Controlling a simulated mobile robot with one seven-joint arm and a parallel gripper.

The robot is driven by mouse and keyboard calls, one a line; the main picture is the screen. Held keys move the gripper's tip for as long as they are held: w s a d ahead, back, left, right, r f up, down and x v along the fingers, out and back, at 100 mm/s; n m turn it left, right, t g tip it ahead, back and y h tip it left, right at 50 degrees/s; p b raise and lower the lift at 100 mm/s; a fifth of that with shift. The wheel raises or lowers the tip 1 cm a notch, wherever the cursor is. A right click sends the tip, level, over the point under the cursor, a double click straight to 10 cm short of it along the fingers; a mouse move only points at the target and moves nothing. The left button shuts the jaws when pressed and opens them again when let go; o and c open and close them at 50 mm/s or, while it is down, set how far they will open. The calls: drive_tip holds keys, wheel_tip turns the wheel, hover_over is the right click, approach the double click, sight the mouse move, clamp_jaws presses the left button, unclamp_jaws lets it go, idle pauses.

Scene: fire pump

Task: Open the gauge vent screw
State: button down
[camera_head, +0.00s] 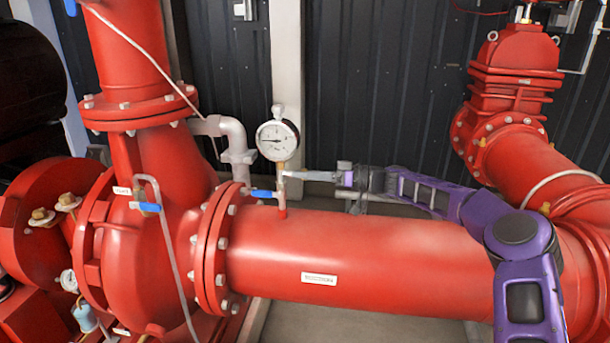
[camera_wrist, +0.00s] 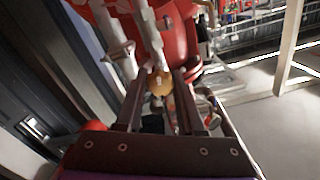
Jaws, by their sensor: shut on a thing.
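A white round pressure gauge (camera_head: 278,141) stands upright on a short brass stem above the big red pipe. My gripper (camera_head: 285,174) comes in from the right and reaches the stem just below the gauge. In the wrist view, my gripper (camera_wrist: 160,78) has its two dark fingers on either side of a small round brass piece (camera_wrist: 158,84). It appears to be the gauge vent screw, and the fingers are shut on it. In the head view the screw is too small and covered to make out.
A blue-handled valve (camera_head: 262,193) sits left of the stem, close below my gripper. The red pipe (camera_head: 350,250) runs underneath. A grey elbow pipe (camera_head: 236,140) stands left of the gauge. Dark wall panels (camera_head: 370,80) stand behind.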

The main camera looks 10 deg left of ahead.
drive_tip(key=c, duration=0.5)
unclamp_jaws()
drive_tip(key=shift+d, duration=0.1)
drive_tip(key=d, duration=1.1)
drive_tip(key=w+d, duration=0.1)
drive_tip(key=d, duration=0.5)
drive_tip(key=shift+d+p, duration=0.15)
drive_tip(key=shift+p, duration=0.15)
